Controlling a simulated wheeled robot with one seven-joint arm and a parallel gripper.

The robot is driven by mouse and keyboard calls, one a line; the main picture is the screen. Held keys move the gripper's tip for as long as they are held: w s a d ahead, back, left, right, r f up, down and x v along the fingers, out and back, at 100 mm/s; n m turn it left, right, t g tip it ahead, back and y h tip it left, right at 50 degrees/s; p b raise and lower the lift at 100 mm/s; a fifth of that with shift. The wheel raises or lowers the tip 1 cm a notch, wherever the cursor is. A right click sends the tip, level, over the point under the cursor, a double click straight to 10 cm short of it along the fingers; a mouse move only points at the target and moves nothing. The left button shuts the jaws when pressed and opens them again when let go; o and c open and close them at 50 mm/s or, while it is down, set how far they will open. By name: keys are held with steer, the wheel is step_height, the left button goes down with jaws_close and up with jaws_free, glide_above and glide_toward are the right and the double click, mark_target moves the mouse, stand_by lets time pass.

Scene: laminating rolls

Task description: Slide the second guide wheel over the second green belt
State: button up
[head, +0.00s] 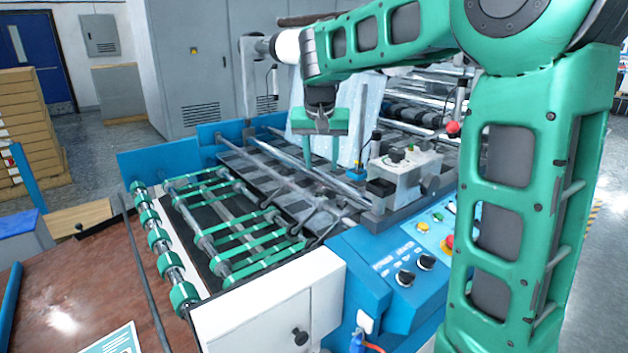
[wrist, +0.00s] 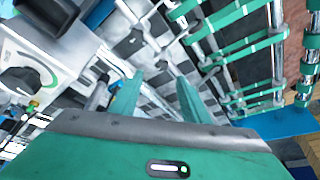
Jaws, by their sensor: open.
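Several green belts (head: 236,222) run in parallel over rollers on the left of the machine; they also show at the upper right of the wrist view (wrist: 243,45). Small dark wheel-like pieces on arms (head: 291,239) sit along a metal bar beside the belts, and one shows in the wrist view (wrist: 136,38). I cannot tell which is the second guide wheel. My gripper (head: 321,160) points down, open and empty, above the slatted bed, right of and behind the belts. Its two green fingers stand apart in the wrist view (wrist: 158,92).
A shaft with several green rollers (head: 157,242) lines the machine's left edge. A grey control box (head: 405,172) and blue panel (head: 400,265) with knobs stand right of the gripper. Metal rods (head: 290,165) cross the bed below. A brown table (head: 75,275) is at the left.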

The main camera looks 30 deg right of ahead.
mark_target(321, 189)
steer(key=x, duration=0.7)
steer(key=w+x, duration=0.1)
steer(key=x, duration=0.3)
steer(key=shift+w+r, duration=0.1)
steer(key=shift+r, duration=0.1)
